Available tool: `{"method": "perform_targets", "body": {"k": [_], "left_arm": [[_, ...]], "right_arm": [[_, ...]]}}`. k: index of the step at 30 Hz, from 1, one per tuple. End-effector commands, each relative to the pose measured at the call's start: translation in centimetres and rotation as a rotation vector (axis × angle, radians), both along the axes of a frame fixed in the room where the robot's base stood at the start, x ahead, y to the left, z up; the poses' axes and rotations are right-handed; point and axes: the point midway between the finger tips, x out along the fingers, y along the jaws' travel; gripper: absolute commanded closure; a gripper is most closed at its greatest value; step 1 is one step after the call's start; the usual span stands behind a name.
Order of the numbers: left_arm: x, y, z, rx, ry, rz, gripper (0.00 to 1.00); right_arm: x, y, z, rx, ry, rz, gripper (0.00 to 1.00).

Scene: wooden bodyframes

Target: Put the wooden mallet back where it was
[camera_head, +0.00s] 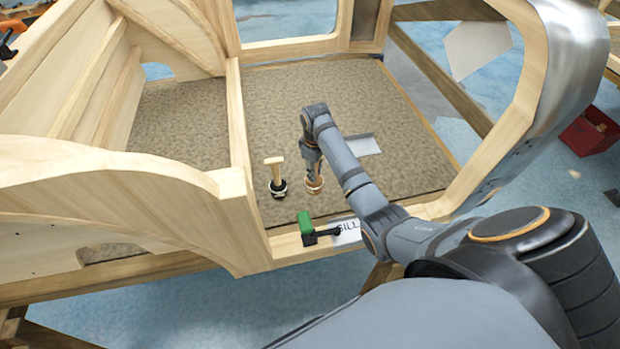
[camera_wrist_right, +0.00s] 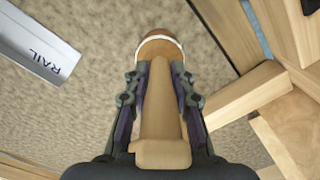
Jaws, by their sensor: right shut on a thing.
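The wooden mallet, with a brown head and a pale handle, is upright with its head down at the carpeted floor (camera_head: 270,110) of the frame. In the head view its head (camera_head: 314,186) shows below my right gripper (camera_head: 312,170). In the right wrist view, the fingers of my right gripper (camera_wrist_right: 160,95) are shut on either side of the mallet's handle (camera_wrist_right: 160,125), with the head (camera_wrist_right: 160,48) beyond the fingertips. I cannot tell whether the head touches the carpet. My left gripper is not in view.
A black-headed mallet (camera_head: 277,181) stands upright just left of the held one. A green-and-black clamp (camera_head: 306,227) and a SILL label (camera_head: 347,231) are on the front sill. A grey RAIL plate (camera_head: 364,145) lies behind on the right. Carpet farther back is clear.

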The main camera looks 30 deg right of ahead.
Motion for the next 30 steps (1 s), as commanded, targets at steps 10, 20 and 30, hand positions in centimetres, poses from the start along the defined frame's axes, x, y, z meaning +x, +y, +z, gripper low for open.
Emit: {"method": "perform_targets", "body": {"k": [10, 20, 30], "left_arm": [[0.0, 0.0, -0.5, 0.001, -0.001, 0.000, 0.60], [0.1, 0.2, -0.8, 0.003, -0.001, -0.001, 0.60], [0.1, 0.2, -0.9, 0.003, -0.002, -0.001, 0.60]], "right_arm": [[2.2, 0.3, -2.5, -0.001, -0.003, 0.000, 1.00], [2.5, 0.3, -5.9, 0.000, -0.004, 0.000, 1.00], [2.4, 0.3, -6.2, -0.001, -0.003, 0.000, 0.70]]}}
